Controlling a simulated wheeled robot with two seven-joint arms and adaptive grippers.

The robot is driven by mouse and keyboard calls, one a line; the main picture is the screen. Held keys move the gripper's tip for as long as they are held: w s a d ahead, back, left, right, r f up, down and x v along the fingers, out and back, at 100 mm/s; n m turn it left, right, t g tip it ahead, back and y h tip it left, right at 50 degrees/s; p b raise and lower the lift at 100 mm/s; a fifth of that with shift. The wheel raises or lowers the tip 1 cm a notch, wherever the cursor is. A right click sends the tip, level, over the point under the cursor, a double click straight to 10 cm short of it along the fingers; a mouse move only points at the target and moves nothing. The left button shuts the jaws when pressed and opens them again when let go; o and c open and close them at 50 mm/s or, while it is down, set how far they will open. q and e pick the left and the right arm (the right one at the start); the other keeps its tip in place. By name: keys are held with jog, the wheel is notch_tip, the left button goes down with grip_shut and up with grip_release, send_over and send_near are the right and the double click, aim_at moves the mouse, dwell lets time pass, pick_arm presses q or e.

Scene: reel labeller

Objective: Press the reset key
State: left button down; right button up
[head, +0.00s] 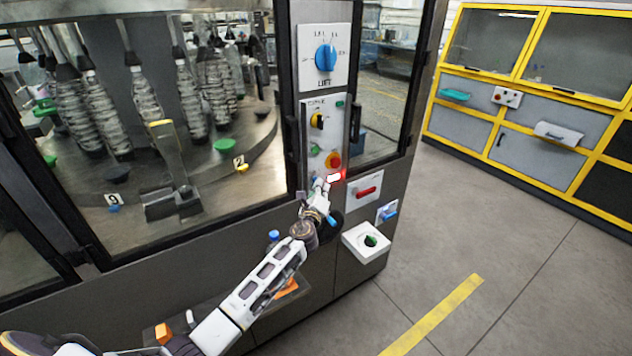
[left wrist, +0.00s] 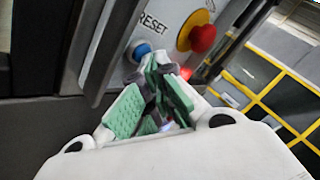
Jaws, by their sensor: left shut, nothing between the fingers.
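The reset key is a blue round button (left wrist: 140,50) under the word RESET on the grey control panel (left wrist: 165,20). It shows in the left wrist view, just beyond and slightly left of my fingertips. I cannot tell whether they touch it. My left gripper (left wrist: 160,68) is shut with nothing in it. In the head view my left gripper (head: 322,187) is at the lower end of the machine's control panel (head: 318,108), and the reset key is hidden or too small to make out there. My right gripper is not in view.
A red emergency stop (head: 333,160) on yellow sits just above my gripper; it also shows in the left wrist view (left wrist: 203,38). A red-handled switch (head: 367,190) and a white box with a green-black knob (head: 370,241) are to the right. A dark door handle (head: 293,145) stands left.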

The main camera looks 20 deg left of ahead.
pick_arm(q)
jog(key=shift+w+a, duration=0.1)
jog(key=shift+a, duration=0.05)
dwell(0.3)
jog(key=shift+d, duration=0.2)
jog(key=shift+s+d, duration=0.5)
jog(key=shift+s, duration=0.1)
dwell(0.3)
jog(key=shift+s+d, duration=0.8)
jog(key=shift+d, duration=0.2)
jog(key=shift+s+d, duration=0.75)
jog(key=shift+d, duration=0.25)
